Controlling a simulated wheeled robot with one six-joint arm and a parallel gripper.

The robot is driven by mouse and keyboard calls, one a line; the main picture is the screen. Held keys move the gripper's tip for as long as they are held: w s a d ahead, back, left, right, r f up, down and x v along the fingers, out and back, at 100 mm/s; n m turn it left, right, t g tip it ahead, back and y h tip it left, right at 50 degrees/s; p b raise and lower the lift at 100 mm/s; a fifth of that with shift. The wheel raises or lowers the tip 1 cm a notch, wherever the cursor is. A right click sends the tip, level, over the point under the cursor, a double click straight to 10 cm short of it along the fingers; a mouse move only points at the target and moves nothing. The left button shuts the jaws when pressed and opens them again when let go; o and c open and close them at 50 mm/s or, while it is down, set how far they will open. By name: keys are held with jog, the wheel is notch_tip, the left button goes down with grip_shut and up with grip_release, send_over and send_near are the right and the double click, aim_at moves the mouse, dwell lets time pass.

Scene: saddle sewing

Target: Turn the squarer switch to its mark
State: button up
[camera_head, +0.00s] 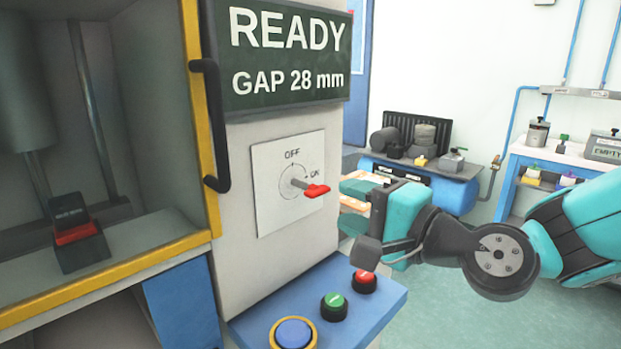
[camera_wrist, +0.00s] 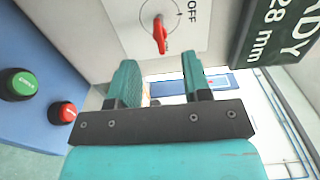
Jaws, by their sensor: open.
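The switch is a red handle (camera_head: 316,190) on a short shaft, standing out from a white plate (camera_head: 268,200) marked OFF at the top and ON at the upper right. In the wrist view the red handle (camera_wrist: 160,37) shows beyond and between my fingertips. My gripper (camera_head: 350,213) is open and empty, just right of the handle and apart from it. In the wrist view its two teal fingers (camera_wrist: 160,75) point toward the plate. Which mark the handle points to is hard to tell.
A dark sign (camera_head: 290,55) reading READY, GAP 28 mm hangs above the plate. A blue shelf (camera_head: 385,310) below carries blue (camera_head: 293,333), green (camera_head: 334,306) and red (camera_head: 364,281) buttons. A yellow-edged cabinet frame (camera_head: 203,120) with a black handle (camera_head: 213,125) stands left.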

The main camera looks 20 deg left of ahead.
aim_at(322, 194)
jog(key=p+x, duration=0.2)
jog(key=x, duration=0.6)
jog(key=shift+w+a, duration=0.15)
jog(key=shift+a, duration=0.15)
grip_shut()
